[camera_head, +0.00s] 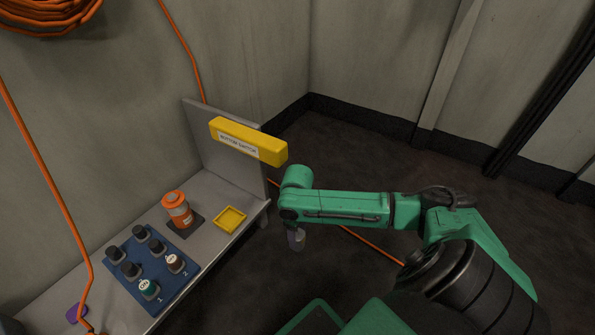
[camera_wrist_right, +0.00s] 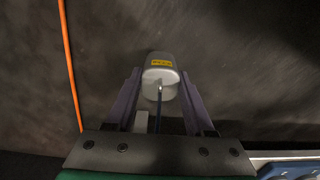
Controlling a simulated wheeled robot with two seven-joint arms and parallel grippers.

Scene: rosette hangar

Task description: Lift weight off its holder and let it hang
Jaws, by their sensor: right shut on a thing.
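The weight (camera_wrist_right: 160,82) is a light grey, rounded cylinder with a yellow label. In the right wrist view it sits between the two dark fingers of my right gripper (camera_wrist_right: 160,88), which is shut on it. A small metal loop with a thin dark line running from it shows on its near end. In the head view my right gripper (camera_head: 297,234) points down over the floor, beyond the bench's right end. Only a small grey shape shows at its fingertips there. My left gripper is not in view. I cannot tell what, if anything, the dark line joins.
A grey bench (camera_head: 205,262) along the wall bears a blue panel of knobs (camera_head: 165,292), an orange cylinder (camera_head: 177,208) and an empty yellow tray (camera_head: 230,219). Orange cable (camera_head: 372,246) crosses the floor.

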